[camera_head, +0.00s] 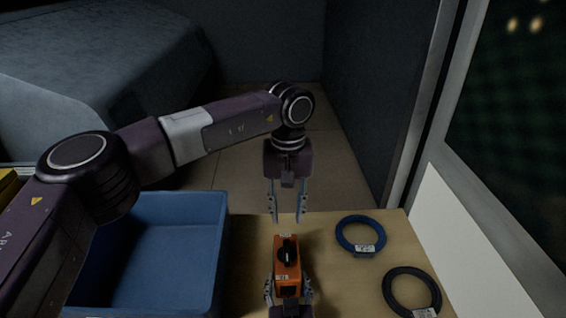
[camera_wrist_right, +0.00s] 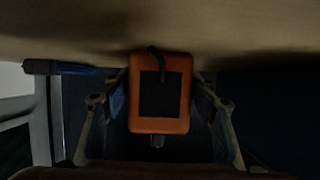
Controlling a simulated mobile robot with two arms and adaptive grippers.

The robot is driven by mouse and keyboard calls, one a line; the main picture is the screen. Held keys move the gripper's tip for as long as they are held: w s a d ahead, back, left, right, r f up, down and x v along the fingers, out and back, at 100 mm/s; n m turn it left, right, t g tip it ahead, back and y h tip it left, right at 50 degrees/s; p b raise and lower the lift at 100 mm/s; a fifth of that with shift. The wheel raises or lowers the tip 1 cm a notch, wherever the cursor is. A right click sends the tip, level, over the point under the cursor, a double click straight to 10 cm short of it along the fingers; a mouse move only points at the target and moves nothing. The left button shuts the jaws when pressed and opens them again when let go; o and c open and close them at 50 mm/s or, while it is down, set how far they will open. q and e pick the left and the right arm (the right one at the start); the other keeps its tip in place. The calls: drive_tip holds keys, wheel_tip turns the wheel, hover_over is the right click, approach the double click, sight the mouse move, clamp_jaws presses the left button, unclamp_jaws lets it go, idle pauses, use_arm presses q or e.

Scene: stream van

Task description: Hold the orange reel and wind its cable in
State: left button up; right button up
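The orange reel (camera_head: 287,262) is a small box on the wooden table, with a black knob on its top. In the right wrist view its orange end with a dark panel (camera_wrist_right: 160,98) faces the camera. My right gripper (camera_head: 289,286) has its fingers on both sides of the reel's near end, and the fingertips appear to press on its sides. My left gripper (camera_head: 288,216) points down just beyond the reel, fingers apart and empty. I cannot make out the reel's own cable clearly; a short dark piece (camera_wrist_right: 157,62) shows at its end.
A blue bin (camera_head: 222,250) stands left of the reel. A blue cable coil (camera_head: 342,245) and a black cable coil (camera_head: 389,292), both tagged, lie to the right. A white panel and window border the table's right side. The wood around the reel is clear.

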drive_tip(key=shift+o, duration=1.4)
drive_tip(key=shift+s, duration=0.1)
